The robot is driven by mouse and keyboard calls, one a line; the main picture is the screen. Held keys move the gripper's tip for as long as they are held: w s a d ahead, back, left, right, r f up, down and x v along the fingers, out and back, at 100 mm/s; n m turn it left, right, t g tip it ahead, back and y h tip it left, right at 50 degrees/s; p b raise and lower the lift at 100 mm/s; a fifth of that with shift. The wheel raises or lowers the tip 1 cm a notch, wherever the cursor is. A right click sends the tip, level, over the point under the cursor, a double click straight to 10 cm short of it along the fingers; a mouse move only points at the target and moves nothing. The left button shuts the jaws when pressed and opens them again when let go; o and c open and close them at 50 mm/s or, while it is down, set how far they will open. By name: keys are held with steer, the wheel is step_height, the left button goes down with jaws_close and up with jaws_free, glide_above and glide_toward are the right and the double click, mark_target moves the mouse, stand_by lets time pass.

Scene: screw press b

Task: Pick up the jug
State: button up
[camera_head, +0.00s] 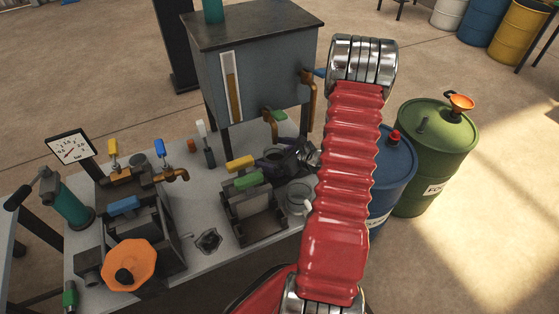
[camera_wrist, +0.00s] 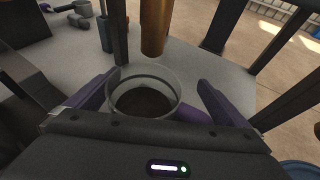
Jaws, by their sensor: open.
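A clear round jug (camera_wrist: 145,98) with a dark inside stands under a copper spout (camera_wrist: 156,25) in the wrist view. My gripper (camera_wrist: 159,80) is open, with one purple finger on each side of the jug. Whether a finger touches it I cannot tell. In the head view my gripper (camera_head: 284,155) is at the jug below the copper tap with the green handle (camera_head: 277,116), and the jug is mostly hidden there.
A grey tank (camera_head: 262,70) on legs stands over the bench. A clear vessel (camera_head: 299,196) stands near the bench edge. A press frame with yellow and green handles (camera_head: 250,200) is left of it. Blue (camera_head: 393,165) and green (camera_head: 433,155) barrels stand right of my arm.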

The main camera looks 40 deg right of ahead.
steer(key=shift+c, duration=0.3)
steer(key=c, duration=0.9)
steer(key=shift+r, duration=0.15)
steer(key=shift+s+d+r, duration=0.1)
steer(key=shift+s+r, duration=0.05)
steer(key=shift+r, duration=0.35)
steer(key=s, duration=0.2)
steer(key=s+d, duration=0.1)
steer(key=s, duration=0.5)
steer(key=shift+d, duration=0.2)
steer(key=r, duration=1.3)
steer(key=shift+w+r, duration=0.2)
steer(key=shift+r, duration=0.15)
